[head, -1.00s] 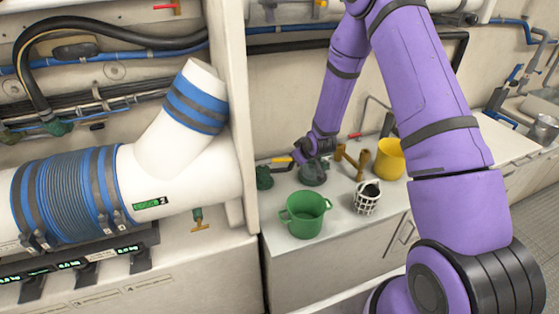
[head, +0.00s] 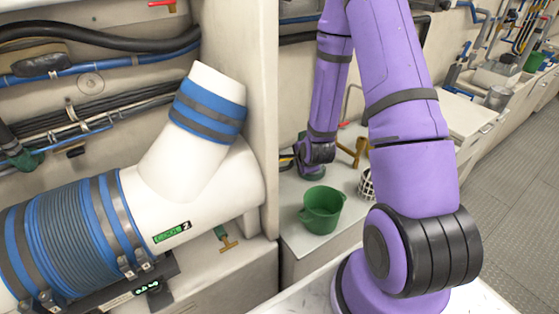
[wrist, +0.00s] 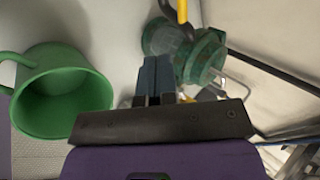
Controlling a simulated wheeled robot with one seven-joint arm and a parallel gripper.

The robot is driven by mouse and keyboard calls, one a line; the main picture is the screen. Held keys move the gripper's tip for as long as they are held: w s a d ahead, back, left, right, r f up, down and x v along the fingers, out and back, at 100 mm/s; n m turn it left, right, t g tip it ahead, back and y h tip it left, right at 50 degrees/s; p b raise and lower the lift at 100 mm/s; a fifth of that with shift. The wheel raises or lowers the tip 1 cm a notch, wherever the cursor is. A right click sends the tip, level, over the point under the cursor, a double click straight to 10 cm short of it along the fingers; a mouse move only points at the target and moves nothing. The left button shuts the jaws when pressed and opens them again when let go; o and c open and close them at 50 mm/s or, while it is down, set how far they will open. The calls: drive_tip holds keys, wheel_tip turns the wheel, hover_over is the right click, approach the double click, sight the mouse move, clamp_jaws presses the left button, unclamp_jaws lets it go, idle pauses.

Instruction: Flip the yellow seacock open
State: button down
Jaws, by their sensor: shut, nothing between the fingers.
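In the wrist view, a seacock with a mottled green body (wrist: 200,58) stands just beyond and to the right of my fingers. A yellow handle (wrist: 182,10) shows at the top edge, cut off by the frame. My gripper (wrist: 155,62) is shut and empty, its dark fingers close beside the green body; I cannot tell whether they touch it. In the head view my gripper (head: 299,161) is low over the back of the counter, at the edge of the white partition. The yellow handle cannot be made out there, and the wrist hides part of the green body below it.
A green two-handled pot (head: 322,210) stands on the counter in front of my gripper; it also shows at the left of the wrist view (wrist: 62,92). A white basket (head: 367,184) and a brass fitting (head: 360,152) are to the right. A large white pipe (head: 205,175) fills the left.

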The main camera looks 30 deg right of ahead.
drive_tip(key=w+r+x, duration=0.1)
drive_tip(key=x, duration=1.2)
drive_tip(key=shift+w+d+r, duration=0.25)
drive_tip(key=shift+w+r, duration=0.05)
drive_tip(key=shift+w, duration=0.15)
drive_tip(key=shift+w+d, duration=0.1)
drive_tip(key=shift+w+d+n+y, duration=0.25)
drive_tip(key=shift+w+n+y, duration=0.2)
drive_tip(key=shift+w+n, duration=0.15)
drive_tip(key=shift+w+d+n+y, duration=0.25)
drive_tip(key=shift+w+n+y, duration=0.25)
drive_tip(key=shift+w, duration=0.15)
